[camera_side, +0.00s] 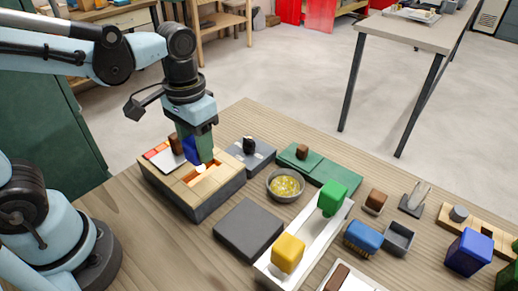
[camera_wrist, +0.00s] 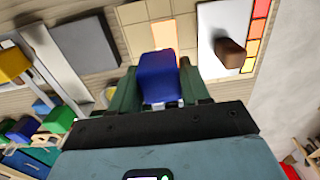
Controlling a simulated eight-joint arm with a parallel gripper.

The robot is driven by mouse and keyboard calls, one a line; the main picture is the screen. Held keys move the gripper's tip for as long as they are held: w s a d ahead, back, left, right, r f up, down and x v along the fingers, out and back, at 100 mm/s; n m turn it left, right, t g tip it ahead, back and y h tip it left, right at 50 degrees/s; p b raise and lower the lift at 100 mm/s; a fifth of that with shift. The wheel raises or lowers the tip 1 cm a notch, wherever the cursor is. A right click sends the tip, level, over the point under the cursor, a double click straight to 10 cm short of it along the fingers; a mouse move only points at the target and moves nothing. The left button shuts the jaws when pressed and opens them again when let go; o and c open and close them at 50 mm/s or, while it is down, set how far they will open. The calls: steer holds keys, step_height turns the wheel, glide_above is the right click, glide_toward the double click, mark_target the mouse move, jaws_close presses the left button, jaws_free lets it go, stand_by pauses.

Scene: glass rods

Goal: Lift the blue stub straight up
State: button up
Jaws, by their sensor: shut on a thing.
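My gripper (camera_side: 196,155) points down over the tan-tiled block (camera_side: 222,176) with dark sides. Its green fingers are shut on the blue stub (camera_side: 189,147), which shows between them. In the wrist view the blue stub (camera_wrist: 157,76) sits between the two fingers of my gripper (camera_wrist: 158,88), one on each side. An orange-lit recess (camera_side: 207,169) in the block's top lies just below the fingers. In the wrist view a pale, glowing strip (camera_wrist: 165,35) shows beyond the stub. The fingers partly hide the stub, and I cannot tell whether its lower end is clear of the recess.
A bowl of yellow bits (camera_side: 286,185), a dark flat pad (camera_side: 249,230) and a white tray (camera_side: 310,240) with green and yellow blocks stand to the right.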

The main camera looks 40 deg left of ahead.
steer(key=s+d+r, duration=0.6)
steer(key=d, duration=0.2)
steer(key=shift+s, duration=0.25)
